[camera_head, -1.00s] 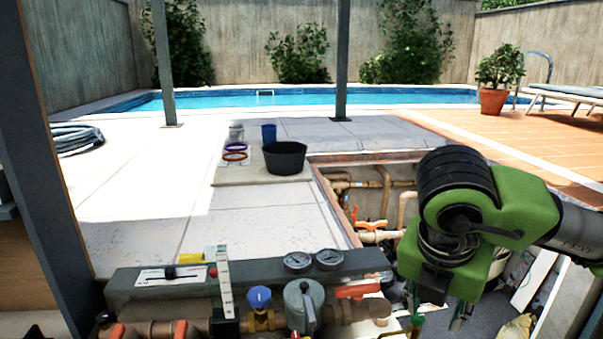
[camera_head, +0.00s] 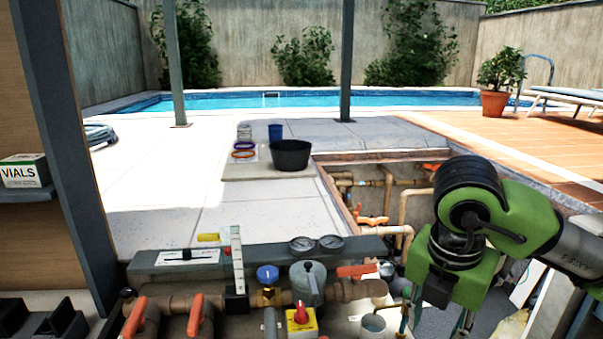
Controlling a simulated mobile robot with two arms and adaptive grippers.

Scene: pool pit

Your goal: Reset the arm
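My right arm comes in from the right, with its green and black wrist over the right side of the open pit. My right gripper (camera_head: 436,322) hangs below the wrist at the lower edge of the view. Only part of its fingers shows, and I cannot tell whether they are apart or closed. No held thing can be made out. My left arm and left gripper are not in view.
A VIALS box (camera_head: 24,171) sits at left. The pit (camera_head: 385,205) holds pipes.

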